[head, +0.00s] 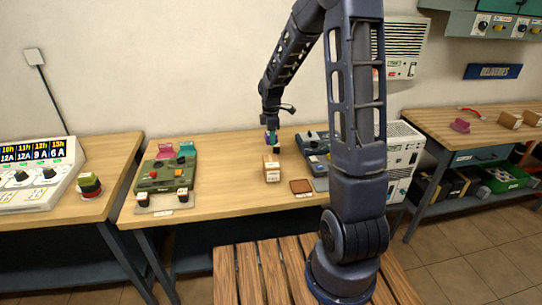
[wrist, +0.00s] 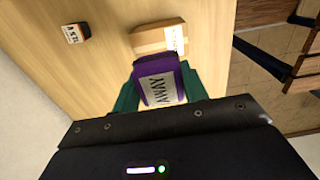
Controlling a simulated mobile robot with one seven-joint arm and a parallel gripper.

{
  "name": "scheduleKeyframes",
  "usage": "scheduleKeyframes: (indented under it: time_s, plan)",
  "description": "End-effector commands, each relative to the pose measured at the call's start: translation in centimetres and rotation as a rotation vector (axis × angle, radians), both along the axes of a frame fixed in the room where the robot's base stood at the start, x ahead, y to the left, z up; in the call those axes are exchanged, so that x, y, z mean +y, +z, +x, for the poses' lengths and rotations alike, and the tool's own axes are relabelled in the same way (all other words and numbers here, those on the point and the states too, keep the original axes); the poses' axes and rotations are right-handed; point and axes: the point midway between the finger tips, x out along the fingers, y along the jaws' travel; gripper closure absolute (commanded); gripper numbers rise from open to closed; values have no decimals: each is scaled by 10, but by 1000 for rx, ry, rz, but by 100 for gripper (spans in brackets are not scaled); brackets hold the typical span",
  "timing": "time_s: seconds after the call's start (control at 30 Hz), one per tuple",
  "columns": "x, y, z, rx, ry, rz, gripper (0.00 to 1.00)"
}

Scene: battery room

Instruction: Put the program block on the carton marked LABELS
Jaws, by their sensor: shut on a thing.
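My gripper (head: 271,138) is over the middle table in the head view, shut on a purple block (wrist: 160,82) with a white label that reads AWAY. Green fingertips sit on both sides of the block in the wrist view. A small brown carton (head: 271,170) stands on the table below and in front of my gripper. It also shows in the wrist view (wrist: 148,41), just beyond the held block, with a white label too small to read. The block appears above the table and apart from the carton.
A small dark labelled block (wrist: 73,32) stands near the carton. Two more cartons (head: 509,120) (head: 532,118) are on the right table. A wooden slatted surface (head: 262,275) is in front.

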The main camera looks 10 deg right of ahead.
Motion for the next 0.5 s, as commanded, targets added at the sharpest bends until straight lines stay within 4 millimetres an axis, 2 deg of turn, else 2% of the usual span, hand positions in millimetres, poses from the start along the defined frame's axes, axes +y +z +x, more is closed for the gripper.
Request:
scheduleKeyframes:
  time_s: [0.03,0.2,0.5]
  plan:
    - [0,-12,-1,5,1,0,81]
    - [1,-42,-1,3,0,0,81]
    - [0,-61,0,2,0,0,81]
